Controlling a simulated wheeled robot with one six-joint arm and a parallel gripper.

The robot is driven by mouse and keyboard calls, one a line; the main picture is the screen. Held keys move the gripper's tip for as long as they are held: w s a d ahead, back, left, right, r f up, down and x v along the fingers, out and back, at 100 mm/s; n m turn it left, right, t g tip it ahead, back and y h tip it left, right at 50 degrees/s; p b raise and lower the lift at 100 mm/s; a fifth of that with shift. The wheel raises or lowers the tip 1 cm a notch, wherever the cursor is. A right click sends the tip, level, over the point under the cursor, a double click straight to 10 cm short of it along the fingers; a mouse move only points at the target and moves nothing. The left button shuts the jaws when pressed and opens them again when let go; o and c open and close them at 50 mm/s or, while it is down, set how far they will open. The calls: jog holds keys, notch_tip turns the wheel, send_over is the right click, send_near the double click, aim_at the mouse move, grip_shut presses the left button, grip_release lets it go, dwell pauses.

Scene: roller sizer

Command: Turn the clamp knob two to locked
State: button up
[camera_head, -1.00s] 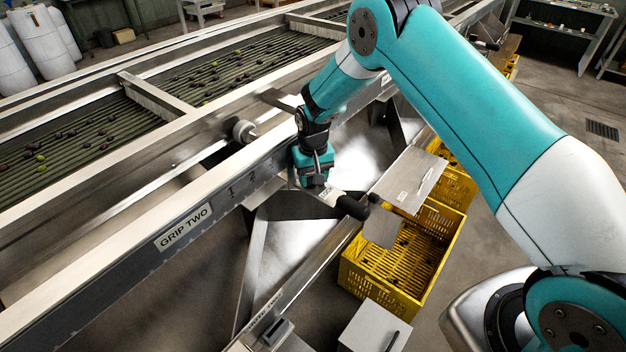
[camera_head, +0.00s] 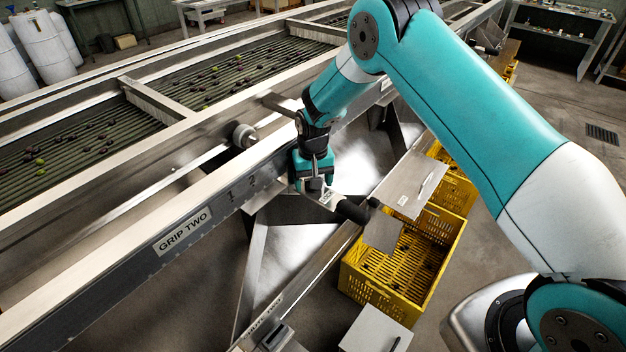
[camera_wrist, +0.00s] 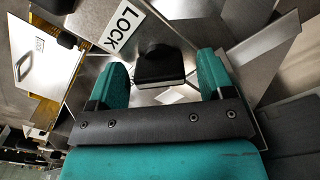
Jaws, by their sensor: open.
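A black knob (camera_wrist: 160,66) sits between the two teal fingers of my gripper (camera_wrist: 162,78) in the wrist view. A gap shows on each side of it. A white label reading LOCK (camera_wrist: 122,28) lies beside the knob, up and to its left. In the head view, my gripper (camera_head: 312,187) is open at the side of the metal rail, next to a white label (camera_head: 329,199) and a black cylindrical grip (camera_head: 353,211). There the knob is hidden or cannot be told apart from my gripper.
A long rail (camera_head: 110,275) bears a GRIP TWO label (camera_head: 183,232) and the digits 1 and 2. Yellow crates (camera_head: 405,265) stand under metal flaps (camera_head: 408,182) at right. Roller beds with fruit lie behind.

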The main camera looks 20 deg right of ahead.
notch_tip(320, 180, up, 17)
jog(key=b, duration=0.3)
jog(key=shift+r, duration=0.2)
jog(key=s+f+t+b, duration=0.2)
jog(key=s+t+b, duration=0.15)
jog(key=s, duration=0.35)
jog(key=shift+t, duration=0.55)
jog(key=p+x, duration=0.3)
jog(key=x, duration=1.4)
jog(key=shift+w, duration=0.2)
jog(key=shift+c, duration=0.4)
jog(key=c, duration=0.8)
jog(key=shift+c, duration=0.2)
